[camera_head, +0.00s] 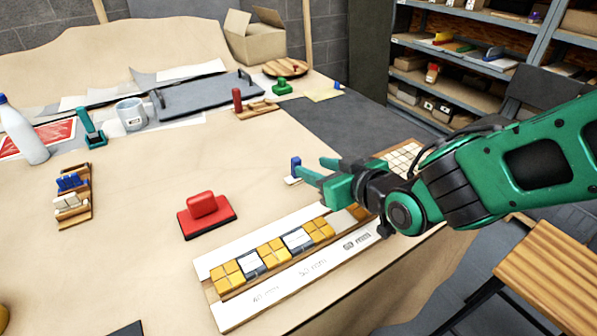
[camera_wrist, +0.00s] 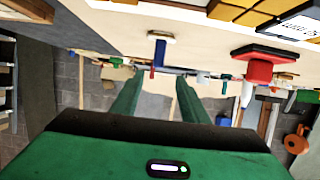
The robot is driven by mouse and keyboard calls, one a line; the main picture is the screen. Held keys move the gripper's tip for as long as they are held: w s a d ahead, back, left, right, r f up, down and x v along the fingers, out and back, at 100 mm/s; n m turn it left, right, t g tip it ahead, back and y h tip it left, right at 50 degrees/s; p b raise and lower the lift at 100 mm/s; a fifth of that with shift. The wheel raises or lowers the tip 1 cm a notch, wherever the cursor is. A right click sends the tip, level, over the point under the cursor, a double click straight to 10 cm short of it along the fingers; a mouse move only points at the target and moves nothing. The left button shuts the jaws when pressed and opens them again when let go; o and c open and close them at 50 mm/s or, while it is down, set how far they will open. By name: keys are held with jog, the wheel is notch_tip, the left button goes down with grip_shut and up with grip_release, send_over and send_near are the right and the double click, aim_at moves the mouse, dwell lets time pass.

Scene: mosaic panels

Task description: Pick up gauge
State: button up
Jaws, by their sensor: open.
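A small upright blue piece on a pale flat base (camera_head: 295,168), which looks like the gauge, stands on the table just beyond my fingertips. In the wrist view, which shows the scene upside down, the blue piece (camera_wrist: 159,54) appears ahead, between the lines of my two fingers. My gripper (camera_head: 312,168) is open and empty, pointing left low over the table. Its two green fingers also show in the wrist view (camera_wrist: 158,80), with a clear gap between them. The piece appears apart from both fingers.
A mosaic strip of yellow, dark and white tiles (camera_head: 273,251) lies below my gripper near the table's front edge. A red-handled block (camera_head: 203,212) stands left of it. A tile grid (camera_head: 402,159) lies behind my wrist. The table between the red block and blue piece is clear.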

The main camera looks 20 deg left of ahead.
aim_at(299, 162)
jog(key=x, duration=0.5)
jog(key=shift+w+d+x, duration=0.1)
jog(key=shift+d+x, duration=0.05)
jog(key=shift+x, duration=1.2)
jog(key=shift+w+d+x, duration=0.15)
jog(key=shift+x, duration=1.2)
jog(key=shift+f, duration=0.15)
grip_shut()
